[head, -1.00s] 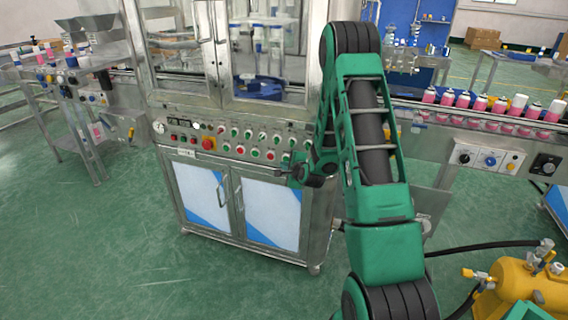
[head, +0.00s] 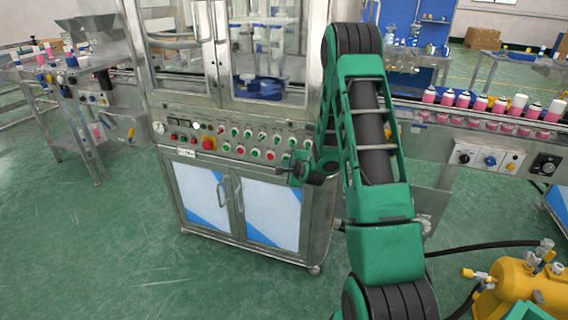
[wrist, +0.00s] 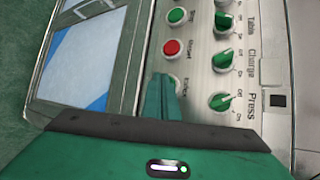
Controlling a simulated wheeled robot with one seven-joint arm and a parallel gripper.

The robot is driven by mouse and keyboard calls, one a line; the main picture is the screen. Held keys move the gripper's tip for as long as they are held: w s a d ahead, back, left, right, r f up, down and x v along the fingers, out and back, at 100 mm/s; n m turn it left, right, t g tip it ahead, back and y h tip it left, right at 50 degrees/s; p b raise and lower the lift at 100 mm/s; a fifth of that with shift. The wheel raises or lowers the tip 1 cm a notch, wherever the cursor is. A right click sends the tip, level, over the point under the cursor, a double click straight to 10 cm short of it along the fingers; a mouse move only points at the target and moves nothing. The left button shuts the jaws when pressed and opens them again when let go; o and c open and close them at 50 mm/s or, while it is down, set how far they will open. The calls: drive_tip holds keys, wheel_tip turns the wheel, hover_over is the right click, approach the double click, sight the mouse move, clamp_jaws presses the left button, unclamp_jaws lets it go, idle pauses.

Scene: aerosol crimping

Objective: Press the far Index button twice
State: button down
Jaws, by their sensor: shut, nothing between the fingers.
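My gripper (wrist: 160,92) is shut and empty. Its green fingers reach over the row of push buttons in the wrist view. A pale button rim (wrist: 179,85) beside the label that appears to read Index shows at the fingertips. The fingers hide most of that button, so I cannot tell whether they touch it. In the head view my gripper (head: 283,171) is small, at the lower right of the cabinet's control panel (head: 215,143).
A red button (wrist: 172,47) and a green button (wrist: 177,15) lie farther along the row. Green selector knobs marked Table, Charge and Press (wrist: 220,101) stand to the right. Cabinet doors (head: 268,207) are below the panel.

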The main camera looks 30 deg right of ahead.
drive_tip(key=shift+w+d, duration=0.1)
drive_tip(key=shift+d, duration=0.1)
idle(0.4)
drive_tip(key=shift+a, duration=0.2)
drive_tip(key=shift+s+a, duration=1.3)
drive_tip(key=shift+a, duration=0.2)
drive_tip(key=shift+s+a, duration=0.75)
drive_tip(key=shift+a, duration=0.25)
drive_tip(key=shift+r, duration=0.15)
